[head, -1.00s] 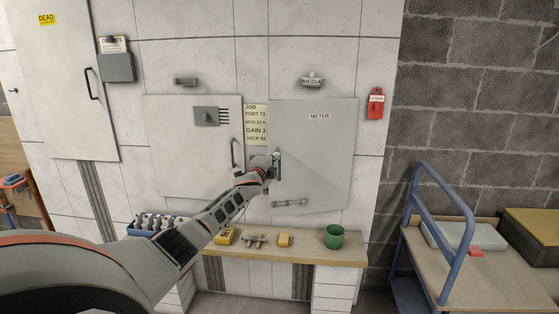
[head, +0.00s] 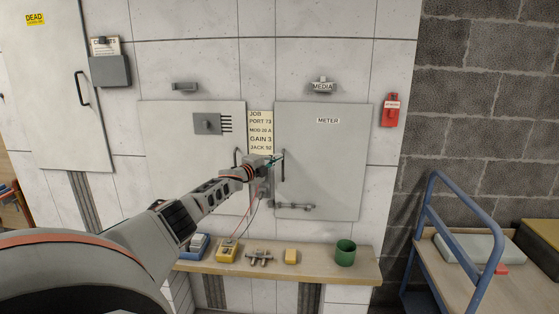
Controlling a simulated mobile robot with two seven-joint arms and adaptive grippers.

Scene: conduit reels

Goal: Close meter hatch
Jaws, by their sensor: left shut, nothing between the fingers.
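The meter hatch (head: 325,165) is the grey door labelled METER on the right of the white wall. It looks nearly flush with the wall; whether it is fully closed I cannot tell. Its dark vertical handle (head: 283,166) is at its left edge, and a metal bar (head: 292,206) crosses near its bottom. My left gripper (head: 275,160) is shut and empty, at the hatch's left edge just beside the handle. Whether it touches the hatch is not clear. My right gripper is not in view.
A second grey hatch (head: 180,150) is on the left, with a job sign (head: 260,133) between the doors. A blue-railed cart (head: 434,215) stands right.

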